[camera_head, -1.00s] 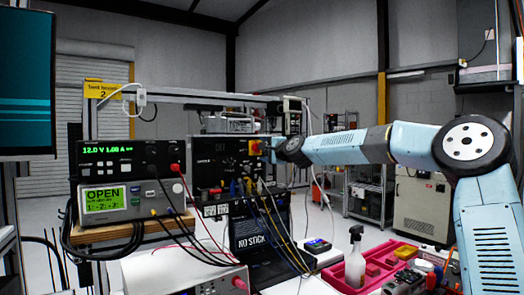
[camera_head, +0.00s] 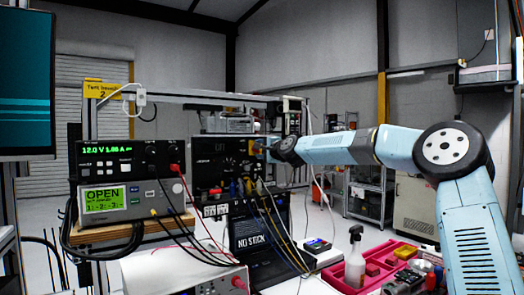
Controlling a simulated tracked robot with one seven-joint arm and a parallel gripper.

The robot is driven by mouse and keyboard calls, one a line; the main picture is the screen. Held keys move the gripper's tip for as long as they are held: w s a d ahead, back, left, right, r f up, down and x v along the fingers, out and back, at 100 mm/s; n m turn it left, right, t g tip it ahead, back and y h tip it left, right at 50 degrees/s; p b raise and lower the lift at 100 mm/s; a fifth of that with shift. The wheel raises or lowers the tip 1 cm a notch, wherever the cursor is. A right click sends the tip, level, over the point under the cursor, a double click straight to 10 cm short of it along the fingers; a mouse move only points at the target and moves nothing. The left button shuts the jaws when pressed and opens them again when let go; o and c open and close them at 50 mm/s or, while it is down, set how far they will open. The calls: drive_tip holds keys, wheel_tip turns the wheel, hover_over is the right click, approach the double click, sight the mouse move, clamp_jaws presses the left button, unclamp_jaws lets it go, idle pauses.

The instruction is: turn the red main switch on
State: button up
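The main switch (camera_head: 253,147) is a small yellow and red patch at the right side of the black panel unit (camera_head: 212,160). My gripper (camera_head: 264,146) is at the end of the pale blue arm. It reaches the switch from the right, with its tip at or very near it. The fingers are too small and dark to tell whether they are open or shut. Contact and the position of the switch knob cannot be made out.
Red, black, blue and yellow cables hang below the panel from the power supply (camera_head: 130,158) and panel sockets. A meter reading OPEN (camera_head: 104,198) stands below the supply. A spray bottle (camera_head: 355,262) and red tray (camera_head: 400,246) are at front right.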

drive_tip(key=shift+f, duration=0.1)
drive_tip(key=c, duration=0.6)
drive_tip(key=shift+d+m, duration=0.1)
drive_tip(key=shift+m, duration=8.9)
